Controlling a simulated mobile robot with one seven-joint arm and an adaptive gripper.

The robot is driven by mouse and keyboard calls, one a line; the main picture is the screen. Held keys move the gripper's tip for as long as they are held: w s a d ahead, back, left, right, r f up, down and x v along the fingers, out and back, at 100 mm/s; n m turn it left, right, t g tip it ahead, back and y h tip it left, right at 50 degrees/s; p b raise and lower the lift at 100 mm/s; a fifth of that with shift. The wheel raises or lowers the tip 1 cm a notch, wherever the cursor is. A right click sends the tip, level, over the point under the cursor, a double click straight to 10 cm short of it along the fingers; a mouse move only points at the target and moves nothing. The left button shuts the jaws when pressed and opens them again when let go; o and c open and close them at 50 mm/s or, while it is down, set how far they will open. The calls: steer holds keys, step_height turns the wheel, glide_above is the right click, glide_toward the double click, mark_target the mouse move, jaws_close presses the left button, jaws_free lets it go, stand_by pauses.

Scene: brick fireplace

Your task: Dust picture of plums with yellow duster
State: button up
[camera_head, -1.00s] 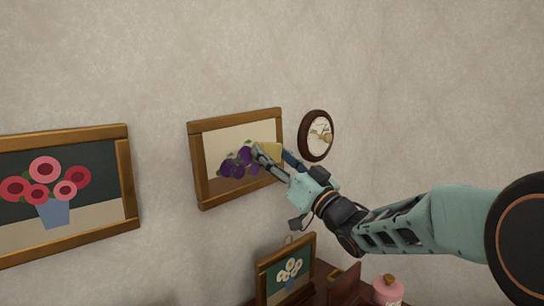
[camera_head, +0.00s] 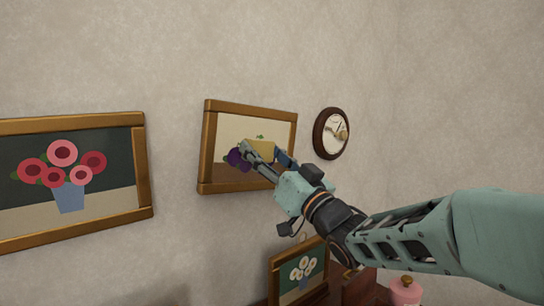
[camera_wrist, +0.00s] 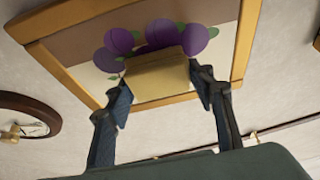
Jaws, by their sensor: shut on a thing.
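The picture of plums (camera_head: 226,130) hangs on the wall in a wooden frame, purple plums on a cream and brown ground. My gripper (camera_head: 262,150) is in front of its right half and is shut on the yellow duster (camera_head: 261,145), a pale yellow block. In the wrist view the duster (camera_wrist: 155,77) sits between the fingertips of my gripper (camera_wrist: 160,90), over the plums of the picture (camera_wrist: 80,50). It covers part of the plums. I cannot tell for sure whether it touches the picture's surface.
A picture of red flowers (camera_head: 70,178) hangs to the left. A round dark-framed wall piece (camera_head: 331,133) hangs close on the right. Below stand a small framed flower picture (camera_head: 299,272) and a pink jar (camera_head: 405,291). The wall above is clear.

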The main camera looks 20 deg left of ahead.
steer(key=shift+s+a+b, duration=0.35)
steer(key=shift+s, duration=0.35)
steer(key=shift+s+a+b, duration=0.3)
steer(key=shift+s, duration=0.4)
steer(key=shift+s+a+b, duration=0.35)
steer(key=shift+s, duration=0.35)
steer(key=shift+d, duration=0.1)
steer(key=s+d, duration=0.1)
steer(key=d, duration=0.2)
steer(key=s+d, duration=0.1)
steer(key=d, duration=0.1)
steer(key=shift+s+d, duration=0.1)
steer(key=shift+s, duration=0.25)
steer(key=shift+s+d+r, duration=0.1)
